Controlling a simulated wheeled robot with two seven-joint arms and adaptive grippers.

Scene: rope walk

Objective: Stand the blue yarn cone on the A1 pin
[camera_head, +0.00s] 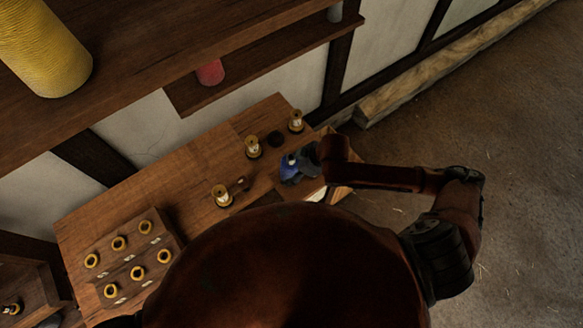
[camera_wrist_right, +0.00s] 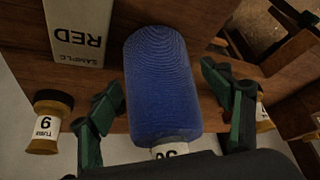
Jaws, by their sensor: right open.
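The blue yarn cone (camera_head: 289,167) is at the right part of the wooden table, beside my right gripper (camera_head: 306,162). In the right wrist view the blue cone (camera_wrist_right: 161,85) lies between the two green-black fingers of the right gripper (camera_wrist_right: 162,88). The fingers are open, with a gap visible beside the cone. Part of a white label shows at its near end. A wooden rack (camera_head: 160,258) with several brass-coloured rings stands at the table's left. Its small labels are too small to read, so I cannot tell which place is A1. My left gripper is not in view.
Brass-ended tubes stand on the table, one at the middle (camera_head: 221,196) and others farther back (camera_head: 252,148) (camera_head: 296,121). One reads "Tube 9" (camera_wrist_right: 47,122). A pale block marked "RED SAMPLE" (camera_wrist_right: 78,30) is near the cone. A shelf (camera_head: 235,80) overhangs behind the table.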

